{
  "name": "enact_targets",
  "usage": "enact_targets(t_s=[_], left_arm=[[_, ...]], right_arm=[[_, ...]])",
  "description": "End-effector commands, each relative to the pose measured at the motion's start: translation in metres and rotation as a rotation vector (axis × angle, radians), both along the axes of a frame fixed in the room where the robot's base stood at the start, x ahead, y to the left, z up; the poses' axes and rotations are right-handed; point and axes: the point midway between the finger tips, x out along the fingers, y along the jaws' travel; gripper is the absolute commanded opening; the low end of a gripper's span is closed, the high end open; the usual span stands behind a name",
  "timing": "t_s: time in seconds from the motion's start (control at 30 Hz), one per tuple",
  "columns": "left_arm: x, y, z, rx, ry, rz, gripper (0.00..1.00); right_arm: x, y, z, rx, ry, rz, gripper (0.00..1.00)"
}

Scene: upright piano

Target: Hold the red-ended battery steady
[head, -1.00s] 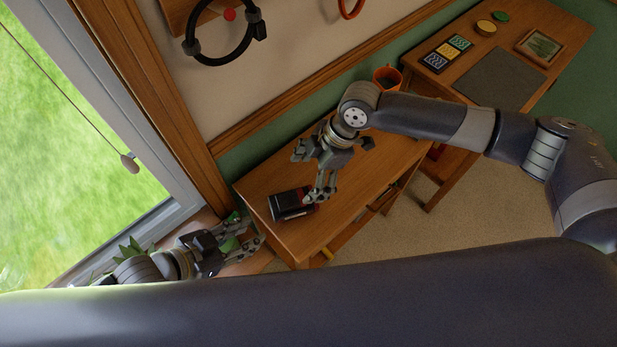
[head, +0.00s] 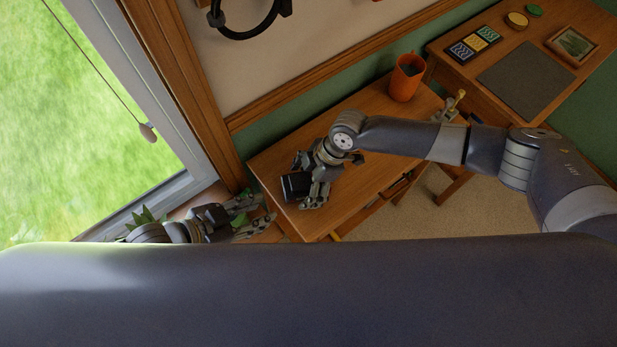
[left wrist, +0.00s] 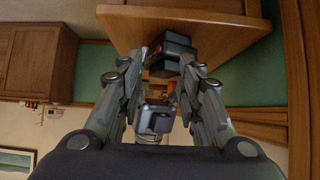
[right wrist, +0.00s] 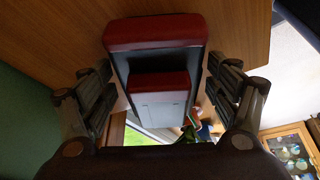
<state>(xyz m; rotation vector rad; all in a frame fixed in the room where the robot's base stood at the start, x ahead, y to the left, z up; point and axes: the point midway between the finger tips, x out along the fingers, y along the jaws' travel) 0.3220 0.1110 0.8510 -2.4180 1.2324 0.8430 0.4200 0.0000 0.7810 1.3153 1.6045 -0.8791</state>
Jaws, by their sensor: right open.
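The dark battery (head: 296,187) rests on the left end of the wooden desk. In the right wrist view its red end (right wrist: 155,33) faces me, with a smaller red-topped block on its front. My right gripper (head: 309,181) is open, its fingers on either side of the battery; I cannot tell if they touch it. My left gripper (head: 263,210) is open and empty, left of the battery and apart from it, near the desk's left edge. The battery also shows beyond its fingertips in the left wrist view (left wrist: 177,48).
An orange mug (head: 405,78) stands at the back right of the desk (head: 350,125). A plant's leaves (head: 143,216) are by the window, close to my left gripper. A second table (head: 455,68) with a grey mat stands at right.

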Motion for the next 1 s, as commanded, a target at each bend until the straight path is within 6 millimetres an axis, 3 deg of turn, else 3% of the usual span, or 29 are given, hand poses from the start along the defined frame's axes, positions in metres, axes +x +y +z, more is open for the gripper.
enact_targets(t_s=[0.2,0.47,0.5,0.67,1.0], left_arm=[[0.0000,0.0000,0.0000,0.000,0.000,0.000,0.33],[0.0000,0.0000,0.0000,0.000,0.000,0.000,0.33],[0.0000,0.0000,0.0000,0.000,0.000,0.000,0.33],[0.0000,0.0000,0.0000,0.000,0.000,0.000,0.00],[0.0000,0.0001,-0.0001,0.000,0.000,0.000,0.00]], right_arm=[[0.0000,0.0001,-0.0001,0.000,0.000,0.000,0.79],[0.0000,0.0001,0.0000,0.000,0.000,0.000,0.20],[-0.0001,0.0001,0.0000,0.000,0.000,0.000,0.19],[-0.0001,0.0001,0.0000,0.000,0.000,0.000,0.19],[-0.0002,0.0001,0.0000,0.000,0.001,0.000,0.19]])
